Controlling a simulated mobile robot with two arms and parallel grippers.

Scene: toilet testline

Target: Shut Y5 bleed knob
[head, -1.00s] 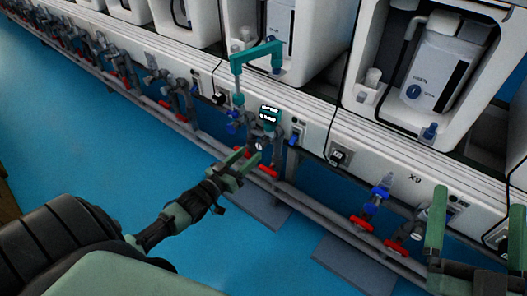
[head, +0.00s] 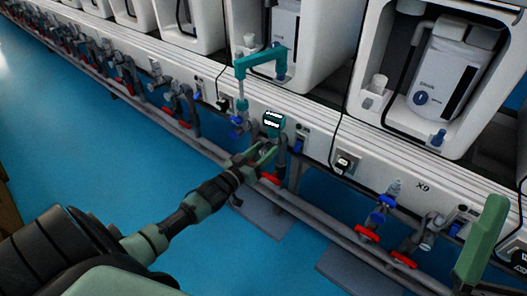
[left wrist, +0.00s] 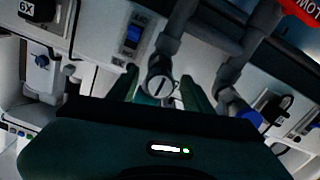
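My left gripper (head: 262,156) reaches the pipework below the white bench front. In the left wrist view its two green fingers (left wrist: 163,92) are apart, with a round grey knob (left wrist: 160,86) bearing a light mark between them. A small gap seems to show on either side; I cannot tell whether they touch it. In the head view the gripper largely hides this knob. No Y5 label is readable.
Red handles (head: 368,235) and blue valves (head: 380,211) line the grey rail. A label X9 (head: 422,186) is to the right.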

